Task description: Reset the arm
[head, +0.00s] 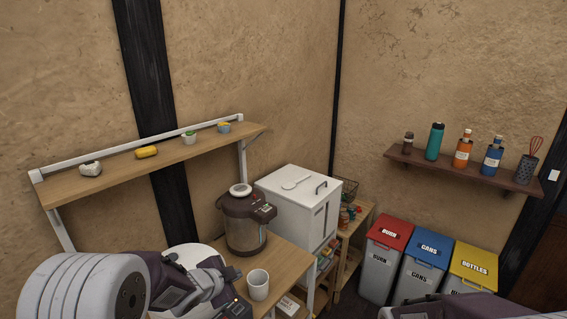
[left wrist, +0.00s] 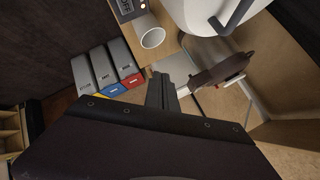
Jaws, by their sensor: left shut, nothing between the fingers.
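My left arm comes in at the lower left of the head view, and its gripper (head: 236,308) is low in front of the wooden table, near the white cup (head: 258,284). In the left wrist view the left gripper's dark fingers (left wrist: 160,88) are together, with nothing held between them. The white cup (left wrist: 152,37) shows beyond them, apart from the fingers. My right gripper is not seen.
A brown hot-water pot (head: 246,220) and a white box (head: 300,208) stand behind the cup. A wooden shelf (head: 150,168) hangs above. Red, blue and yellow lidded bins (head: 430,243) stand right, below a shelf of bottles (head: 462,166).

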